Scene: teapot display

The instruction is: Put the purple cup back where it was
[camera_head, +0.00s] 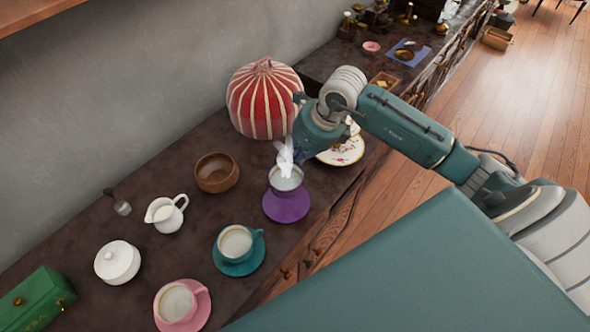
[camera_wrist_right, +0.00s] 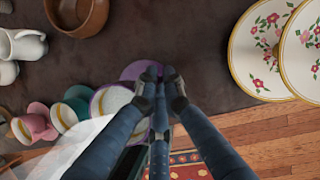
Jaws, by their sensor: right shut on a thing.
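The purple cup (camera_head: 287,182), with pale liquid in it and white steam above, is over the back part of its purple saucer (camera_head: 286,208) in the head view. I cannot tell whether the cup touches the saucer. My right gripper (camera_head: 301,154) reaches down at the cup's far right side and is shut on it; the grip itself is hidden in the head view. In the right wrist view the fingertips (camera_wrist_right: 162,84) are together beside the cup (camera_wrist_right: 106,102), with purple showing behind them. My left gripper is not in view.
A teal cup (camera_head: 236,243) and a pink cup (camera_head: 176,303) stand on saucers nearby. A white creamer (camera_head: 166,214), wooden bowl (camera_head: 216,173), white lidded pot (camera_head: 117,262) and red striped cosy (camera_head: 264,100) surround them. Floral plates (camera_head: 342,152) lie right of the gripper, by the counter edge.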

